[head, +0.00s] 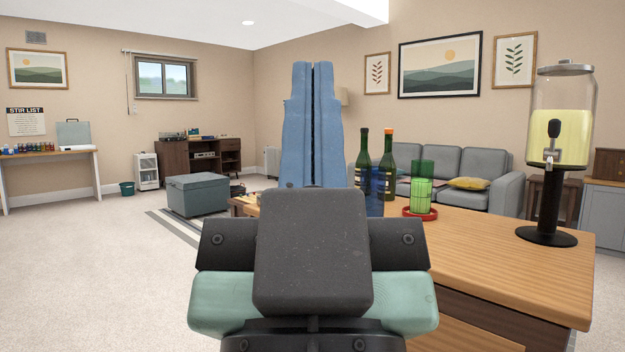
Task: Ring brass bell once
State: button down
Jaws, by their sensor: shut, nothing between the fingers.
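No brass bell can be made out in the head view. My gripper (313,68) rises in the middle of the picture, its two blue fingers pressed together with nothing between them. It stands upright in front of the left end of the wooden bar counter (505,257), and part of the counter behind it is hidden by the gripper and wrist.
On the counter stand two dark bottles (386,165), a green glass (419,193) by a red tray (431,215), a blue glass (374,205) and a drink dispenser (547,190). A grey sofa (447,164) is behind. Carpet at left is open, with a grey ottoman (197,197).

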notch_tip(320, 180, up, 44)
jog(key=p, duration=4.4)
jog(key=shift+r, duration=0.15)
